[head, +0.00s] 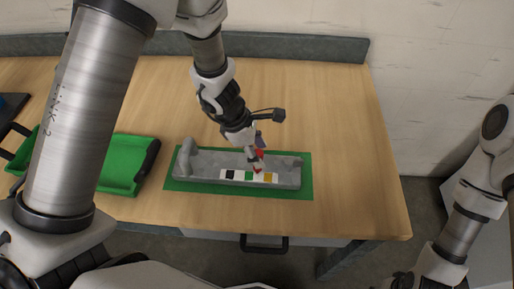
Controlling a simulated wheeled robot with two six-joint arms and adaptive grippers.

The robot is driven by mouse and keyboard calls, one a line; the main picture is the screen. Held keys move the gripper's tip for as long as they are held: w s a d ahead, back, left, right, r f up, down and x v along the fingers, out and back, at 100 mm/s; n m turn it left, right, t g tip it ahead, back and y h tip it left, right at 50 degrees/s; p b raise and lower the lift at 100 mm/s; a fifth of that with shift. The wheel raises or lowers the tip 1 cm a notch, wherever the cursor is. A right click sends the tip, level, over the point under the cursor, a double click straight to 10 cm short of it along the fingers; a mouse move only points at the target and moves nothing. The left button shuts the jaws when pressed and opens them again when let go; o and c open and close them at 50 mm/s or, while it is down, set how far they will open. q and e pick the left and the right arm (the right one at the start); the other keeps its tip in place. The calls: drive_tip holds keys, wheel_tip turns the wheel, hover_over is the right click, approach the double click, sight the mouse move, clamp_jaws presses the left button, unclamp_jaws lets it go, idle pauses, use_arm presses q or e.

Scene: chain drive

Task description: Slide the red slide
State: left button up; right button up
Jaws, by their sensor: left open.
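The red slide (260,154) shows as a small red piece on a grey base (210,165), which has a raised left end. A strip on the base's front carries black, white, green, yellow and red patches, with a small red pointer (257,170) above it. The base lies on a green mat (307,185). My left gripper (256,150) is open, pointing down at the red slide from behind; its fingertips partly hide the slide. I cannot tell whether they touch it. My right arm is at the right edge, and its gripper is not in view.
A green tray (122,182) with dark handles sits on the wooden table (340,130), left of the mat. A dark object (12,106) lies at the far left edge. The table right of the mat is clear. A wall stands behind.

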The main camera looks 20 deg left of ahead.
sight(240, 161)
use_arm(q)
drive_tip(key=shift+r, duration=0.25)
drive_tip(key=v, duration=1.1)
drive_tip(key=shift+a+r, duration=0.2)
drive_tip(key=shift+a, duration=0.25)
drive_tip(key=shift+c, duration=0.4)
